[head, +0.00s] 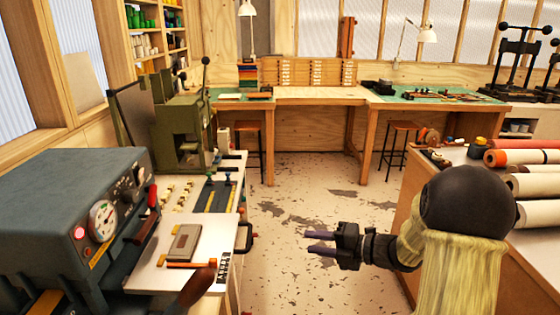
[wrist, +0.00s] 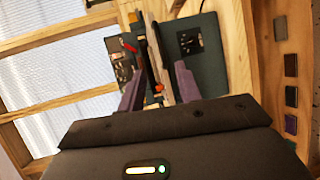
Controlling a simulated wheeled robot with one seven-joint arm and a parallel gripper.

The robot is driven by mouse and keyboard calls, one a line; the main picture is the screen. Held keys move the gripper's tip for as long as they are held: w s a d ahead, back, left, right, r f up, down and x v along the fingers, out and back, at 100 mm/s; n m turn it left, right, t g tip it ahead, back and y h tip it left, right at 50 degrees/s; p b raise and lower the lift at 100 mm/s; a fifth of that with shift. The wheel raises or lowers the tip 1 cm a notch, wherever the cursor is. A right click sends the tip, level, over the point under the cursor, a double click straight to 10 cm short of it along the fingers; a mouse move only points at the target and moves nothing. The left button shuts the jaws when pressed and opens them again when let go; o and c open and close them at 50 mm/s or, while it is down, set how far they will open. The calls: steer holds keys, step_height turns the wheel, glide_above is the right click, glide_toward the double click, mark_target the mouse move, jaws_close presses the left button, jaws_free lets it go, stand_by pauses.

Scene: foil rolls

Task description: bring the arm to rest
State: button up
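My gripper (head: 320,244) is in the head view, held out to the left in front of the speckled floor, with its arm coming from the lower right. Its two purple-grey fingers are apart and nothing shows between them. In the wrist view the fingers of my gripper (wrist: 158,86) also stand apart. A machine and bench items show beyond them, at a distance. The gripper appears clear of the benches on both sides.
A blue-grey machine (head: 75,215) with a dial and red light stands at left, beside a white worktop (head: 185,235). A bench with foil rolls (head: 535,185) is at right. A long table (head: 315,95) and stools (head: 400,130) stand behind. The floor (head: 290,215) between is open.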

steer(key=d+m+t+h+p, duration=0.25)
steer(key=d+m+h, duration=0.25)
steer(key=m+h, duration=1)
steer(key=s+a+f+m+g+y+p, duration=0.1)
steer(key=s+m+g, duration=0.6)
steer(key=s+m, duration=0.8)
steer(key=s+a+f, duration=0.1)
steer(key=s+f, duration=0.1)
steer(key=s, duration=0.2)
steer(key=shift+s+f+m+p, duration=0.2)
steer(key=shift+m+p, duration=0.1)
steer(key=shift+m, duration=0.1)
steer(key=shift+a+g, duration=0.1)
steer(key=shift+g, duration=0.15)
